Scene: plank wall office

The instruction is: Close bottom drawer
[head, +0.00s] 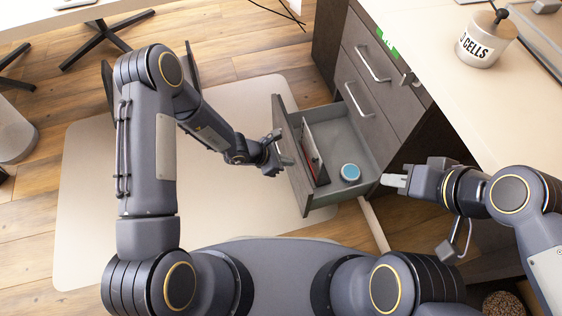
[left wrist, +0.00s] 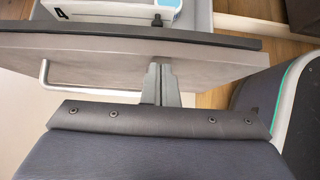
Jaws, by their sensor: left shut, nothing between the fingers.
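The bottom drawer (head: 333,203) of the grey cabinet is pulled out, in the middle of the head view. A blue-topped round container (head: 350,172) and an upright dark, reddish-edged item (head: 315,155) are inside it. My left gripper (head: 285,161) is shut and empty at the outer side of the drawer front. In the left wrist view its fingers (left wrist: 161,84) point at the drawer front (left wrist: 110,70), with the bar handle (left wrist: 44,75) to their left. I cannot tell whether they touch. My right gripper (head: 393,180) is beside the drawer's right side; its finger gap is unclear.
Two shut drawers with bar handles (head: 373,65) are above the open one. The desk top (head: 450,85) holds a labelled jar (head: 487,40). A pale floor mat (head: 220,190) lies left of the drawer; chair legs (head: 105,38) stand at far left.

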